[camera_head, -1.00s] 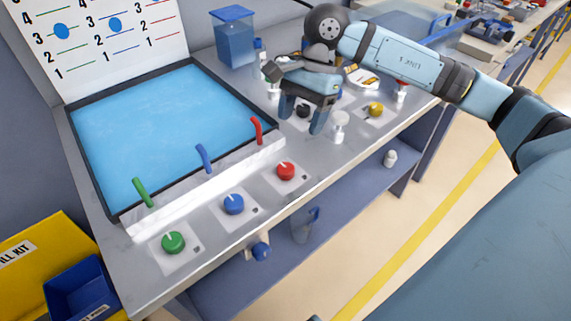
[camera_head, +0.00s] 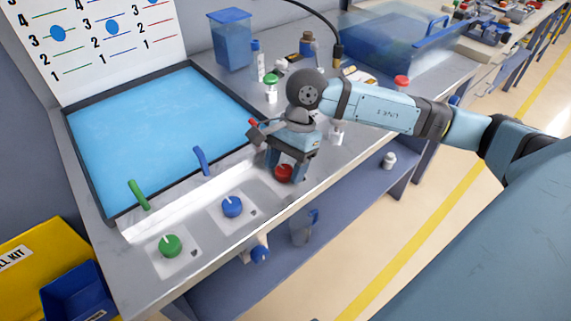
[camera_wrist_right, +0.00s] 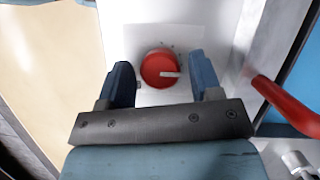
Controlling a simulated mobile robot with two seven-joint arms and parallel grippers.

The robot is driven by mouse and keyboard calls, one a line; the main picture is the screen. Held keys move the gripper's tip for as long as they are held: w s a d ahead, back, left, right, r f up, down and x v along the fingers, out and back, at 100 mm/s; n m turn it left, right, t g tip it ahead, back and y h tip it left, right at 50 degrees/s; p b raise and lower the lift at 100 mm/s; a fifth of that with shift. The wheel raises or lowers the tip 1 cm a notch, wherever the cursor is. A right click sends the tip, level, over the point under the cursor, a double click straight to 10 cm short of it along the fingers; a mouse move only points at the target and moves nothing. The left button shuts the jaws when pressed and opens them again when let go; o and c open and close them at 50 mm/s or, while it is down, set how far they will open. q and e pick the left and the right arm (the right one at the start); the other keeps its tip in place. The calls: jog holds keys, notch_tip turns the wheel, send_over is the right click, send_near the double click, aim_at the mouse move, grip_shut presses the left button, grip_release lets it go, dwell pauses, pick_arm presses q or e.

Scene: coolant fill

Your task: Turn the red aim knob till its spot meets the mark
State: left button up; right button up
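The red aim knob (camera_head: 284,174) sits on a pale plate on the bench front, at the right end of a row of knobs. My right gripper (camera_head: 287,163) is over it, partly covering it from the head. In the right wrist view the red knob (camera_wrist_right: 158,66) lies between the two open fingers, with a gap on each side. Its white pointer line points right, and small dark ticks show above and right of it. I cannot tell which spot or mark belongs to this knob. My left gripper is not in view.
A blue knob (camera_head: 232,206) and a green knob (camera_head: 170,245) stand to the left. A red lever (camera_wrist_right: 288,105) is close to my right finger; blue (camera_head: 201,161) and green (camera_head: 139,195) levers stand by the blue panel (camera_head: 150,130). A blue tank (camera_head: 230,45) stands behind.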

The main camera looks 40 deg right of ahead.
jog(key=c, duration=0.7)
jog(key=shift+f+m+b, duration=0.2)
jog(key=shift+m+b, duration=0.3)
jog(key=shift+b, duration=0.1)
jog(key=shift+m+t+b, duration=0.35)
jog(key=shift+m+t, duration=0.05)
jog(key=shift+m, duration=0.1)
jog(key=shift+r+m, duration=0.1)
jog(key=shift+m, duration=0.2)
jog(key=shift+r, duration=0.1)
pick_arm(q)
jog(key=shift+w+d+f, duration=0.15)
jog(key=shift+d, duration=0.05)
pick_arm(e)
jog(key=o, duration=0.9)
pick_arm(q)
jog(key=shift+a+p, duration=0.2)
jog(key=shift+p, duration=0.4)
pick_arm(e)
jog(key=v, duration=1.4)
jog(key=shift+s, duration=0.25)
